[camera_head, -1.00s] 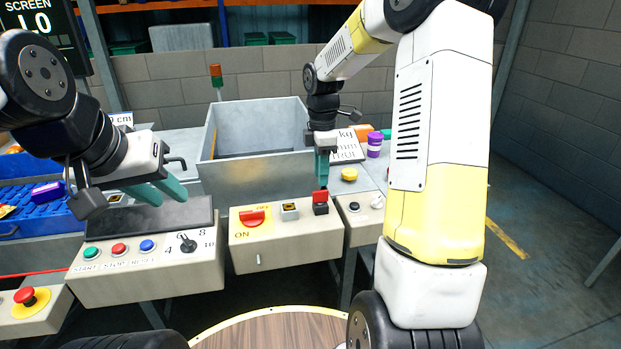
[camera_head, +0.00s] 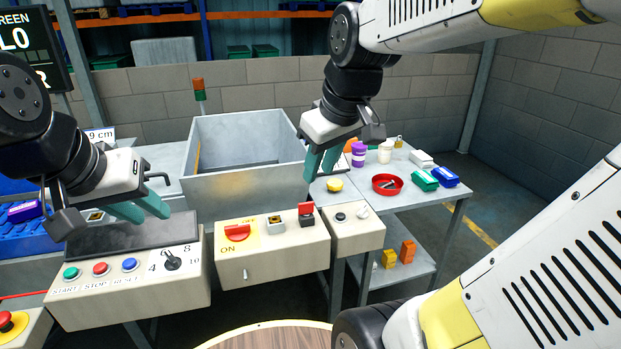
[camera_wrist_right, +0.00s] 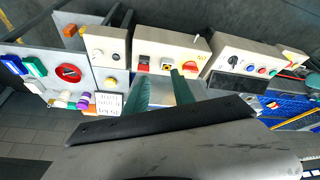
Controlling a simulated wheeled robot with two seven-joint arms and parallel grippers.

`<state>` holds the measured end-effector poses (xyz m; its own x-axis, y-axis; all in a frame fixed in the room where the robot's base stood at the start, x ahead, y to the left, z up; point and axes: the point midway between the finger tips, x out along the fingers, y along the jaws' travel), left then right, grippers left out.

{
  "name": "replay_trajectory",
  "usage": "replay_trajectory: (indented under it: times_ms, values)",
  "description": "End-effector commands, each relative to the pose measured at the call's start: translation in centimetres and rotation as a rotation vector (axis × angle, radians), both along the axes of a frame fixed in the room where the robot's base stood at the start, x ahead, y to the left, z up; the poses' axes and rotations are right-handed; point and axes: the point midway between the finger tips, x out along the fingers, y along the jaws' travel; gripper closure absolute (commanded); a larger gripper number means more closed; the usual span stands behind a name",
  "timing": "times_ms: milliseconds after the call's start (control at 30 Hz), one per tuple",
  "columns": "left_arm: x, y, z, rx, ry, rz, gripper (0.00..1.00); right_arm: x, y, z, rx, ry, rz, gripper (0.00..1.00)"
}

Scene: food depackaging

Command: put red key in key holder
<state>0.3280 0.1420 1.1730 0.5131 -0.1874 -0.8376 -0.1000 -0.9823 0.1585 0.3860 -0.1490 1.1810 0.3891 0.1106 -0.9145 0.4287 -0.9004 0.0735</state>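The red key (camera_head: 305,208) sits on top of a black holder (camera_head: 307,221) at the right of the middle control box (camera_head: 270,262). The key also shows in the right wrist view (camera_wrist_right: 143,60). A square socket (camera_head: 275,221) with a dark centre is left of it, beside the red rotary switch (camera_head: 237,232). My right gripper (camera_head: 320,168) is above the key, open and empty, with its fingers apart also in the wrist view (camera_wrist_right: 162,90). My left gripper (camera_head: 140,210) is open and empty above the dark panel of the left control box.
A grey bin (camera_head: 240,187) stands behind the control boxes. A blue crate (camera_head: 22,243) is at left.

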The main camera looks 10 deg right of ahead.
Motion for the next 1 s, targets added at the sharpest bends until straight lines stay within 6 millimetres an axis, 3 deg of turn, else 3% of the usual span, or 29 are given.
replay_trajectory:
  times_ms: [100, 300, 1000]
  values:
    - [0.0, 0.0, 0.0, 0.0, 0.0, 0.0, 0.71, -3.3, 0.3, -0.1, 0.128, -0.054, -0.178, 0.7]
    - [0.0, 0.0, 0.0, 0.0, 0.0, 0.0, 0.71, -5.7, 0.7, -0.7, 0.254, -0.08, -0.333, 0.7]
    - [0.0, 0.0, 0.0, 0.0, 0.0, 0.0, 0.71, -5.8, 0.7, -0.8, 0.266, -0.081, -0.348, 0.7]
